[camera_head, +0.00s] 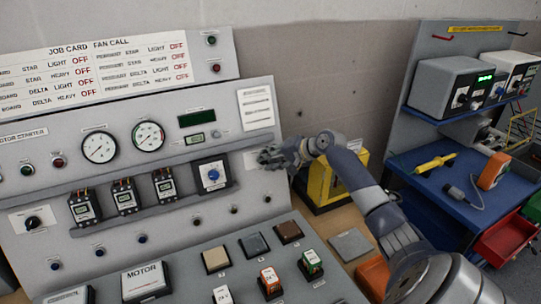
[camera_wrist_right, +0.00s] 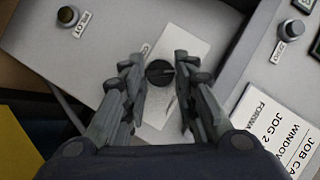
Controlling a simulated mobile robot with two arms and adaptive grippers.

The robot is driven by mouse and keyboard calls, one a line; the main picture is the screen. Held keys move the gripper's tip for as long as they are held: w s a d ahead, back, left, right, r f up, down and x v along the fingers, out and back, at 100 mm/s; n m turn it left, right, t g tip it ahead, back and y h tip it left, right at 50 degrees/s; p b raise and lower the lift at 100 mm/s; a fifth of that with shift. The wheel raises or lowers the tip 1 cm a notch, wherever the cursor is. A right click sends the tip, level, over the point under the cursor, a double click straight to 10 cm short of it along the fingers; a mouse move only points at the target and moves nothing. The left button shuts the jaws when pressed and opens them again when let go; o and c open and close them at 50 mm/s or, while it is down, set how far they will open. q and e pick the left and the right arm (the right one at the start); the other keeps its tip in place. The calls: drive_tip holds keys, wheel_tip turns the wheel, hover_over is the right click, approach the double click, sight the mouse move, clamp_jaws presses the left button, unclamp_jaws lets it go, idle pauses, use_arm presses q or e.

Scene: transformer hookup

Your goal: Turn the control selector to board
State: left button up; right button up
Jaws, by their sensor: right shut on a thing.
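The control selector is a round black knob (camera_wrist_right: 160,72) on a white plate (camera_wrist_right: 172,45), seen in the right wrist view. My right gripper (camera_wrist_right: 159,68) has one finger on each side of the knob and is shut on it. The knob's pointer direction and the plate's lettering are too small to read. In the head view my right gripper (camera_head: 268,157) is at the right edge of the grey motor starter panel (camera_head: 170,110), in front of a white plate (camera_head: 248,160); the knob is hidden there by the fingers. My left gripper is not in view.
Beside the gripper are a blue-knob dial module (camera_head: 213,175) and a yellow-and-black box (camera_head: 325,182). Another black knob (camera_head: 33,222) sits at the panel's far left. The wrist view shows a small knob (camera_wrist_right: 68,16) and a job card (camera_wrist_right: 268,128).

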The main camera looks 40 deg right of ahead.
drive_tip(key=shift+a+n+p, duration=0.1)
drive_tip(key=shift+n+p, duration=0.3)
drive_tip(key=shift+g+h, duration=0.3)
drive_tip(key=o, duration=1)
drive_tip(key=shift+o, duration=0.2)
drive_tip(key=v, duration=1.2)
